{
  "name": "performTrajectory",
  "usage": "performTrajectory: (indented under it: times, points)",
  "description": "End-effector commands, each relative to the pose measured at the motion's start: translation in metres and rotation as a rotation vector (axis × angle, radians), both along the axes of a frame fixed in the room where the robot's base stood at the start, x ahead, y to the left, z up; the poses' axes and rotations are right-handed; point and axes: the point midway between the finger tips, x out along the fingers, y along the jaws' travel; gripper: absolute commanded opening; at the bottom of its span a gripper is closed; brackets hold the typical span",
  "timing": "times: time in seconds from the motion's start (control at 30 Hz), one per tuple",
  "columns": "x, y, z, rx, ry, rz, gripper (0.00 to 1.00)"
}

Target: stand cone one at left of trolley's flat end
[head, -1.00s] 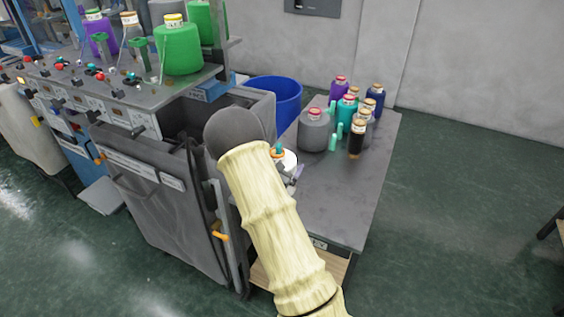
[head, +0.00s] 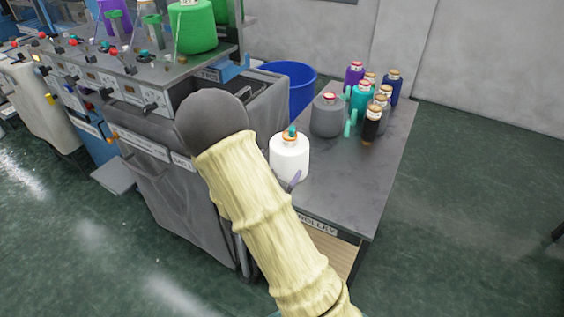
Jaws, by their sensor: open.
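The trolley (head: 345,190) has a flat grey top, with its labelled near end towards me. A white cone (head: 289,160) with an orange and teal tip stands upright at the near left of this top, by the knitting machine's side. I take it for cone one, but no number on it is readable. A small grey-purple finger of my gripper (head: 295,181) shows at the cone's lower right. It is open beside the cone; the rest of it is hidden behind my cream-sleeved arm. Whether the finger touches the cone, I cannot tell. The cone's base is partly hidden too.
At the trolley's far end stand a grey cone (head: 327,117), a black cone (head: 371,124), a purple cone (head: 354,74) and several others, with small teal pegs. A blue bin (head: 292,85) is behind. The knitting machine (head: 170,190) borders the left. The trolley's near right is clear.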

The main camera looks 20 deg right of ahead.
Motion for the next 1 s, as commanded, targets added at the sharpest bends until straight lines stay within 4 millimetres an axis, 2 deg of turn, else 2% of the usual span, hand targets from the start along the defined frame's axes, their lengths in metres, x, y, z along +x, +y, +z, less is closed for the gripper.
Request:
performTrajectory:
  times: [0.5,0.63,0.77,0.9,1.0]
  points:
    - [0.000,0.000,0.000,0.000,0.000,-0.001,1.00]
    - [-0.007,-0.007,0.002,0.022,0.002,-0.044,1.00]
    - [-0.034,-0.027,0.004,0.102,0.010,-0.189,1.00]
    - [-0.083,-0.048,0.002,0.266,0.016,-0.423,1.00]
    - [-0.119,-0.052,-0.003,0.411,0.009,-0.591,1.00]
